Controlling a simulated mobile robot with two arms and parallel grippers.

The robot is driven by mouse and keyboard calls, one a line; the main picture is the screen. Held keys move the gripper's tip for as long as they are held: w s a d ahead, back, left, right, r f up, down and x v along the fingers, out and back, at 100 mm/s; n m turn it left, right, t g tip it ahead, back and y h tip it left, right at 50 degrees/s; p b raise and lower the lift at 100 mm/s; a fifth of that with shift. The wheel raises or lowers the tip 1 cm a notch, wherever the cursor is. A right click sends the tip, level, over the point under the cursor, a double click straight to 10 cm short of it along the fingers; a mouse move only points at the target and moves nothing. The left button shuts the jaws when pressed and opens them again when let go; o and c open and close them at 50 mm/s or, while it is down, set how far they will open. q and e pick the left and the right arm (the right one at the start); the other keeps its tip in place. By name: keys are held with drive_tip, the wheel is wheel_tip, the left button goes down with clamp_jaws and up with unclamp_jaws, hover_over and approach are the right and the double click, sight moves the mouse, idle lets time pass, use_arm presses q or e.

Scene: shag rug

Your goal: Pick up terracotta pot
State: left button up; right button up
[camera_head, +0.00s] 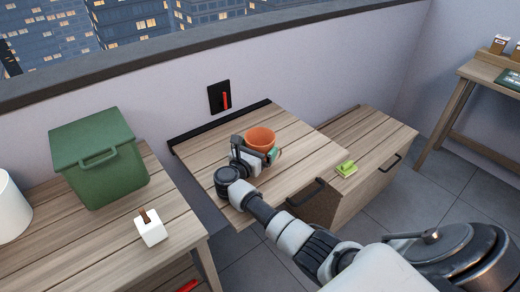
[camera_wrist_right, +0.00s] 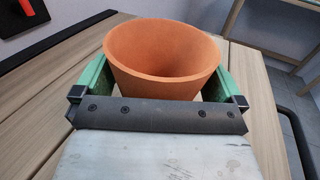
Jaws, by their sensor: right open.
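The terracotta pot (camera_head: 261,138) is a plain orange pot standing upright on the wooden wall shelf. My right gripper (camera_head: 258,155) is at the pot, with its arm reaching in from the lower right. In the right wrist view the pot (camera_wrist_right: 163,55) is between the two green fingers of my right gripper (camera_wrist_right: 160,85), one on each side. The jaws are open; whether a finger touches the pot I cannot tell. The pot's lower part is hidden behind the gripper's dark crossbar. My left gripper is not in view.
A green lidded bin (camera_head: 100,165) and a small white block-shaped holder (camera_head: 150,228) stand on the left table. A yellow-green item (camera_head: 346,168) lies on the lower wooden cabinet (camera_head: 375,135). A black wall plate (camera_head: 219,97) is behind the shelf (camera_head: 300,153).

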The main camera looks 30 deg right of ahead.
drive_tip(key=shift+w+d, duration=0.15)
drive_tip(key=shift+d, duration=0.1)
drive_tip(key=shift+c, duration=0.5)
drive_tip(key=c, duration=0.5)
drive_tip(key=shift+c, duration=0.3)
drive_tip(key=shift+r, duration=0.15)
